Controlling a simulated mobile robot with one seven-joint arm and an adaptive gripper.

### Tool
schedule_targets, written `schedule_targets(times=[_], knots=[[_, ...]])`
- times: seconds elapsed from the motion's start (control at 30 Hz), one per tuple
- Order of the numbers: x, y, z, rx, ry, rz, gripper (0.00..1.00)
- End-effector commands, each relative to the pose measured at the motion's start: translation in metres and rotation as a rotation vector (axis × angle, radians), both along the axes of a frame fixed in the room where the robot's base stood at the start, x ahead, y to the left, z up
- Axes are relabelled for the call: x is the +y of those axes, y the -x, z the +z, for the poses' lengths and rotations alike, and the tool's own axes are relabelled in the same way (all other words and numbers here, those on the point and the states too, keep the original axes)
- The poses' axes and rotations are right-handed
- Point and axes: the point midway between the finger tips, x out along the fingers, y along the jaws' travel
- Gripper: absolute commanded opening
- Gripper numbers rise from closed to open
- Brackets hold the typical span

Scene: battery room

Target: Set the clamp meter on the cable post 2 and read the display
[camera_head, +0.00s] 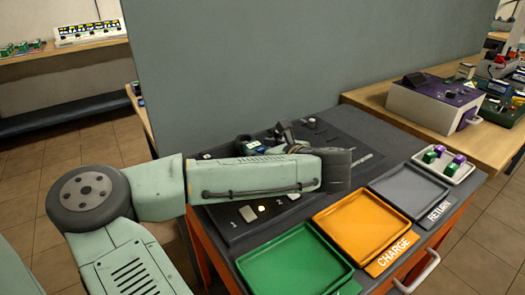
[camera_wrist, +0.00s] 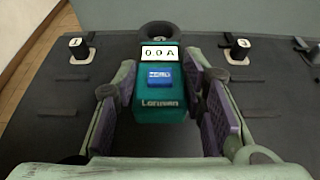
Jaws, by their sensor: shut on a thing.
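The clamp meter (camera_wrist: 158,100) is a teal body with a white display (camera_wrist: 159,54), a blue ZERO button and a dark loop (camera_wrist: 157,30) at its far end. The display appears to read 00A; a decimal point is too small to tell. My gripper (camera_wrist: 164,104) is shut on its sides. In the head view, my gripper is over the black board, largely hidden by my arm. In the wrist view, posts labelled 1 (camera_wrist: 78,46) and 3 (camera_wrist: 240,46) stand left and right of the meter. I cannot make out post 2 or whether the loop is around it.
A green tray (camera_head: 342,272), an orange tray marked CHARGE (camera_head: 400,238) and a grey tray marked RETURN (camera_head: 440,202) lie along the front edge. A white tray (camera_head: 460,175) holds green and purple blocks. A grey partition (camera_head: 300,55) stands behind the board.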

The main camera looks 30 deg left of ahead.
Motion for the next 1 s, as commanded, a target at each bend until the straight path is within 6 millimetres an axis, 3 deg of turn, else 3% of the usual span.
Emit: schedule_targets(times=[0.97,1.0], knots=[[0.000,0.000,-0.012,-0.001,-0.001,0.000,0.00],[0.000,0.000,-0.011,-0.002,0.000,-0.001,0.39]])
